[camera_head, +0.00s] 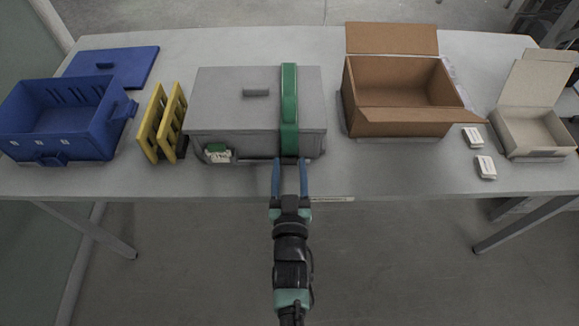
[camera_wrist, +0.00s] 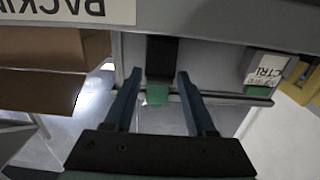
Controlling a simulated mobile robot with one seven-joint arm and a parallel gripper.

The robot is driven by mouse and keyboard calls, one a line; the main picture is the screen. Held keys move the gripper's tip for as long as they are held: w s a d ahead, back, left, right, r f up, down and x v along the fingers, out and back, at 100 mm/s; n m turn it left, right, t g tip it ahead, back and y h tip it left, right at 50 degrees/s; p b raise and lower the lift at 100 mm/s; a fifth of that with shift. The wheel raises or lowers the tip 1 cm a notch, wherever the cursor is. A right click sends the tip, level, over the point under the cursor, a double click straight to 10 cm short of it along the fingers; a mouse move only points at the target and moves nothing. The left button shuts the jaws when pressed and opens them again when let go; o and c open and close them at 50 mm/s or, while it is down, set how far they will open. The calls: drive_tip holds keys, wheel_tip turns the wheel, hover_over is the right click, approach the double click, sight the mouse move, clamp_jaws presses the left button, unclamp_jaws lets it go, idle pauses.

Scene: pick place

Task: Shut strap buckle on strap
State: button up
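A green strap (camera_head: 289,95) runs over the lid and down the front of the grey box (camera_head: 225,100). At its lower end a dark piece (camera_wrist: 162,58), perhaps the buckle, shows against the box front in the wrist view, with a green tab (camera_wrist: 157,95) beside it. My gripper (camera_head: 290,164) is at the front of the box, below the strap's end. Its two blue fingers are apart, one on each side of the green tab in the wrist view (camera_wrist: 157,80), with visible gaps. Whether the buckle is latched cannot be told.
A blue crate (camera_head: 112,112), its blue lid (camera_head: 135,62) and yellow racks (camera_head: 150,125) stand left. An open brown carton (camera_head: 400,122), small white blocks (camera_head: 486,167) and an open pale carton (camera_head: 525,135) stand right. The table's front edge is close to my gripper.

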clamp_jaws()
drive_tip(key=p, duration=0.2)
drive_tip(key=r+g+p, duration=0.1)
drive_tip(key=shift+w+r+p, duration=0.2)
drive_tip(key=shift+r+p, duration=0.05)
drive_tip(key=shift+p, duration=0.15)
drive_tip(key=p, duration=0.1)
drive_tip(key=g+p, duration=0.1)
drive_tip(key=p, duration=0.1)
drive_tip(key=shift+w, duration=0.25)
drive_tip(key=shift+g+p, duration=0.3)
drive_tip(key=shift+g, duration=0.1)
drive_tip(key=shift+w+f, duration=0.1)
drive_tip(key=shift+f, duration=0.1)
drive_tip(key=o, duration=0.8)
unclamp_jaws()
drive_tip(key=shift+c, duration=0.2)
